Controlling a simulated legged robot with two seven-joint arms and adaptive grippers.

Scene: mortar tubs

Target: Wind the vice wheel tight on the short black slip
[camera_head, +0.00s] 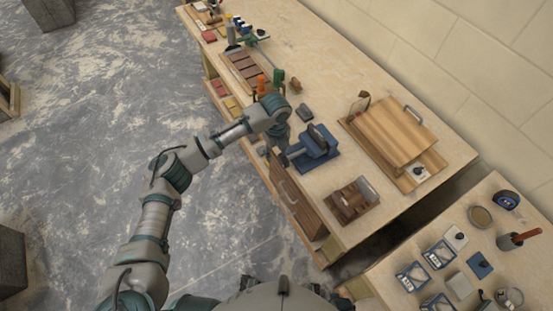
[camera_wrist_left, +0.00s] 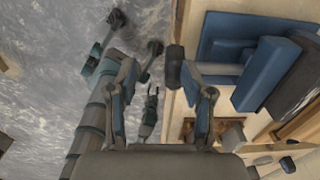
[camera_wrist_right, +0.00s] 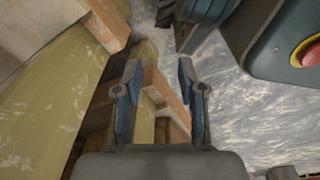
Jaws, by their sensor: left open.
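The blue vice (camera_head: 319,143) stands near the front edge of the wooden bench, and it also shows in the left wrist view (camera_wrist_left: 264,75). Its dark wheel (camera_wrist_left: 175,66) sits on the end of a blue-grey screw, out past the bench edge. A dark slip (camera_wrist_left: 298,88) appears to be at the vice jaw; I cannot tell whether it is clamped. My left gripper (camera_wrist_left: 160,82) is open and empty, with the wheel close to its right fingertip in the left wrist view. My right gripper (camera_wrist_right: 159,78) is open and empty, low beside wooden framing.
A dark block (camera_head: 304,112) lies on the bench behind the vice. A brown box (camera_head: 352,199) and a wooden board (camera_head: 396,134) stand to the right. Tools and trays fill the far left end. A second table (camera_head: 440,280) holds several small items.

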